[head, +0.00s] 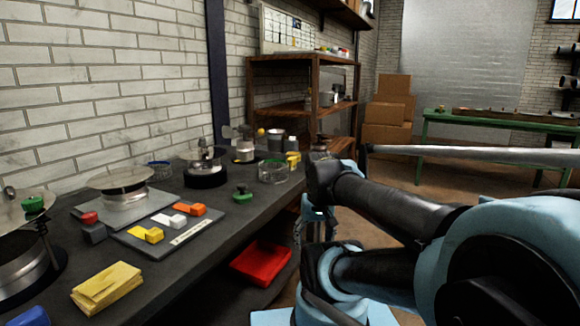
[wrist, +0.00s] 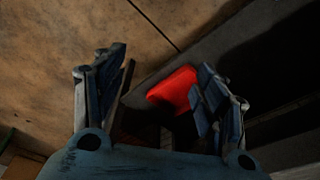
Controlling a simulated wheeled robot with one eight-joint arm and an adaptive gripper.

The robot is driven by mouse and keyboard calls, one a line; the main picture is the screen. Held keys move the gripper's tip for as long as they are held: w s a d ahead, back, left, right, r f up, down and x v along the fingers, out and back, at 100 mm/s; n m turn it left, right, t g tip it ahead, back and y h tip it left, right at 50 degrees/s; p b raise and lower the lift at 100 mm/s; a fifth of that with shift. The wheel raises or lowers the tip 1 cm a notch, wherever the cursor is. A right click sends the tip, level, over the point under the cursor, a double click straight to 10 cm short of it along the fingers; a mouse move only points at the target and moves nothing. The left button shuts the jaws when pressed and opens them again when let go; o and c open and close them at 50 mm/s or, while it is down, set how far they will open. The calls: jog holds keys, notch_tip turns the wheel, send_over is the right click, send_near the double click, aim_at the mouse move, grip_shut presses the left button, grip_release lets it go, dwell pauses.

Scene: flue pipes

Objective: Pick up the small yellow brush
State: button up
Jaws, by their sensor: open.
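A small yellow block-shaped piece (head: 146,234), which may be the yellow brush, lies on a grey board on the workbench in the head view. I cannot make out bristles on it. Another small yellow thing (head: 293,158) stands farther back on the bench. My gripper (wrist: 163,88) is open in the wrist view, with nothing between its fingers. It points down past the bench's right side, well away from the yellow piece. In the head view my arm partly hides it. No yellow brush shows in the wrist view.
The dark workbench (head: 224,232) runs along the brick wall. Orange (head: 190,209) and white (head: 172,222) pieces lie near the yellow piece. A yellow stack (head: 107,288) lies in front. A red tray (head: 262,262) sits below the bench top and also shows in the wrist view (wrist: 172,88).

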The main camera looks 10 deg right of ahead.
jog(key=w+r+m, duration=0.6)
jog(key=w+r, duration=0.3)
jog(key=r, duration=0.1)
notch_tip(320, 180, up, 16)
jog(key=m+y, duration=0.4)
jog(key=m, duration=1.5)
send_over(292, 158)
jog(key=s+d, duration=0.3)
jog(key=d, duration=0.2)
jog(key=shift+h, duration=0.3)
jog(key=x, duration=1.6)
jog(key=shift+w+a+f, duration=0.1)
jog(key=shift+w+f, duration=0.15)
jog(key=shift+w, duration=0.05)
jog(key=c, duration=1.1)
